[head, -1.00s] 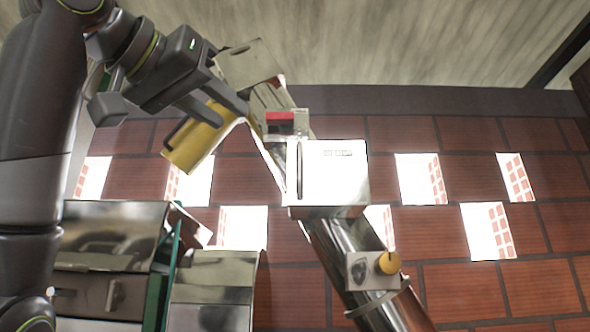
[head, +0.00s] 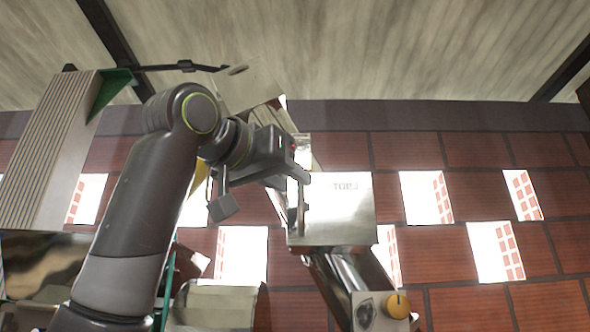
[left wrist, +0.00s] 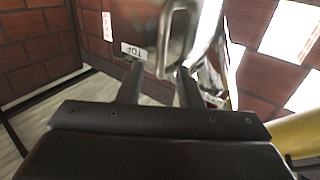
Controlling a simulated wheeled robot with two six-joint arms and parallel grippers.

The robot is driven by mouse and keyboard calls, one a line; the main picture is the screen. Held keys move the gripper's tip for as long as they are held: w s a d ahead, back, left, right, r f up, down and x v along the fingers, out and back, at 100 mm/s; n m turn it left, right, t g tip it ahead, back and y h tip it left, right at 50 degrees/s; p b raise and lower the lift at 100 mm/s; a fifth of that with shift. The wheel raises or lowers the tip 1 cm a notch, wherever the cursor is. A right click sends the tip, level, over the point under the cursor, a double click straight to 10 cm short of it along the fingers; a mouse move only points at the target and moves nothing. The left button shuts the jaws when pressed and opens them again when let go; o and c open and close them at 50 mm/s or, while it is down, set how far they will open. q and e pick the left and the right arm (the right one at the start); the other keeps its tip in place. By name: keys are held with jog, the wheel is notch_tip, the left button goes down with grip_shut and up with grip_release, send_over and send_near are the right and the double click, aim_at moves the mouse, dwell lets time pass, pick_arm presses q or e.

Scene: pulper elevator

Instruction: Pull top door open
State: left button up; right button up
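The top door is the shiny metal panel (head: 345,215) with a small label beginning "TO", on the elevator column in the head view. In the left wrist view the panel (left wrist: 150,25) shows its label upside down. A looped metal handle (left wrist: 177,35) stands out from it; in the head view the handle (head: 301,208) is at the panel's left edge. My left gripper (head: 303,177) is at the panel's upper left. Its fingers (left wrist: 160,88) are apart, with the handle's near end between or just beyond them; contact is unclear. My right gripper is out of view.
A tilted steel tube (head: 350,265) runs below the panel and carries a small box with a yellow knob (head: 397,306). A grey ribbed box (head: 50,150) is at the left. A brick wall (head: 470,205) with bright openings stands behind.

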pick_arm(q)
jog(key=shift+p+x, duration=0.3)
jog(key=shift+x, duration=0.75)
jog(key=shift+w+d, duration=0.1)
jog(key=shift+w, duration=0.2)
jog(key=shift+s, duration=0.15)
jog(key=c, duration=0.4)
grip_shut()
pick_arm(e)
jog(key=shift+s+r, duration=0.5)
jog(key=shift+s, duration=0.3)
